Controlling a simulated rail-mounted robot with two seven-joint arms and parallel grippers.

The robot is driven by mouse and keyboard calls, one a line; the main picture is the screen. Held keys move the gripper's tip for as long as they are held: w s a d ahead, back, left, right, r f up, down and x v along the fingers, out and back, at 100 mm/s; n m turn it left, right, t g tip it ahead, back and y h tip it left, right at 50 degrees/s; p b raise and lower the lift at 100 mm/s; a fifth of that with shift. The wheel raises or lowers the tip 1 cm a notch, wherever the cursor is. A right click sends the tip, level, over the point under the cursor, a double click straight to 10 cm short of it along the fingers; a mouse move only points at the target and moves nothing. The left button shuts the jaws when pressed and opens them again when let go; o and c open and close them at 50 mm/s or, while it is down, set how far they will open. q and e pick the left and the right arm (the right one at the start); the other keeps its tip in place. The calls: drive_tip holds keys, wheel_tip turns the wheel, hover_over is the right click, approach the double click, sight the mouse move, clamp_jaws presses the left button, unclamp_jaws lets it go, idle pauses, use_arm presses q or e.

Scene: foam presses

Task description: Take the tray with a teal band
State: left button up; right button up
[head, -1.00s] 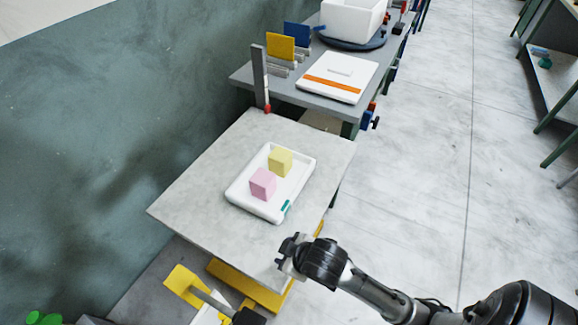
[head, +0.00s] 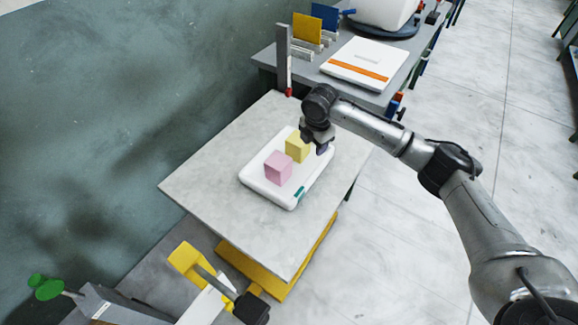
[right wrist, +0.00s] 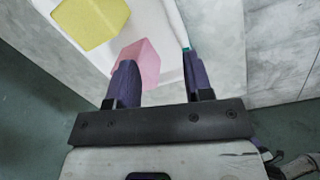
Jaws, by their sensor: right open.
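The white tray (head: 264,192) with a small teal band (head: 299,192) on its near right edge lies on the grey tabletop (head: 205,180). It holds a pink block (head: 279,168) and a yellow block (head: 297,147). My right gripper (head: 320,146) is over the tray's right side, beside the yellow block, open and empty. In the right wrist view its fingers (right wrist: 160,72) are apart near the tray's edge; one overlaps the pink block (right wrist: 143,62), the other covers part of the teal mark. I cannot tell its height above the tray. My left gripper is out of view.
Behind, a grey bench (head: 310,82) carries a white device with an orange stripe (head: 365,66) and yellow and blue panels. A grey post (head: 283,62) stands at the tabletop's back corner. A dark wall borders the left; open floor lies right.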

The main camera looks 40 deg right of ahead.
drive_tip(key=n, duration=0.3)
drive_tip(key=b, duration=0.2)
hover_over(314, 173)
drive_tip(key=shift+g+y, duration=0.4)
drive_tip(key=f, duration=0.8)
drive_tip(key=shift+a+f, duration=0.1)
drive_tip(key=shift+a, duration=0.1)
drive_tip(key=shift+f+b, duration=0.4)
drive_tip(key=shift+f, duration=0.3)
drive_tip(key=shift+d+f+b, duration=0.15)
drive_tip(key=shift+f+b, duration=1.2)
drive_tip(key=shift+f, duration=1.25)
drive_tip(key=shift+c, duration=0.2)
drive_tip(key=shift+w, duration=0.1)
drive_tip(key=shift+c, duration=0.7)
clamp_jaws()
